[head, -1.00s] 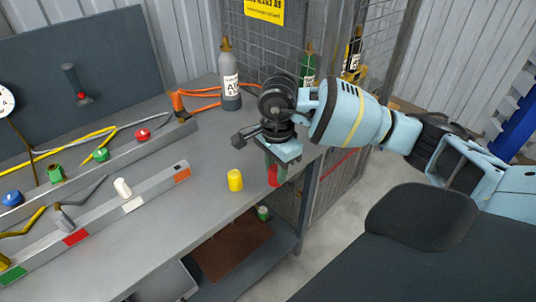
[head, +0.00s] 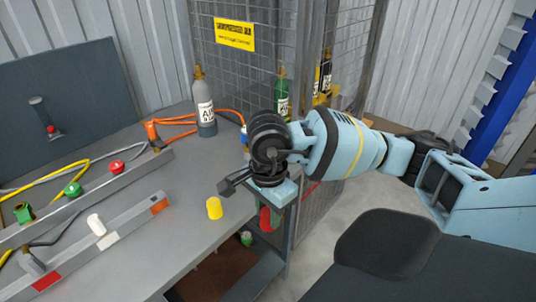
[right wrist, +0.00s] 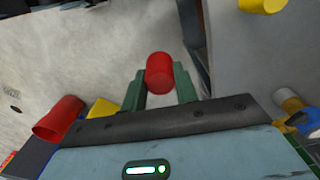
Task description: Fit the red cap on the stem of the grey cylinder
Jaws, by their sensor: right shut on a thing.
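The grey cylinder (head: 204,108) with an AIR label stands upright at the back of the bench, left of and beyond my right gripper. Its narrower top faces up. My right gripper (head: 271,212) is shut on the red cap (head: 265,219), near the bench's right edge and apart from the cylinder. In the right wrist view the red cap (right wrist: 159,73) sits between the two green fingers (right wrist: 159,84). My left gripper is not in view.
A yellow cap (head: 214,208) stands on the bench left of my right gripper. An orange hose (head: 177,122) lies beside the grey cylinder. A mesh cage (head: 262,75) with several bottles is behind. Rails with coloured caps lie at left.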

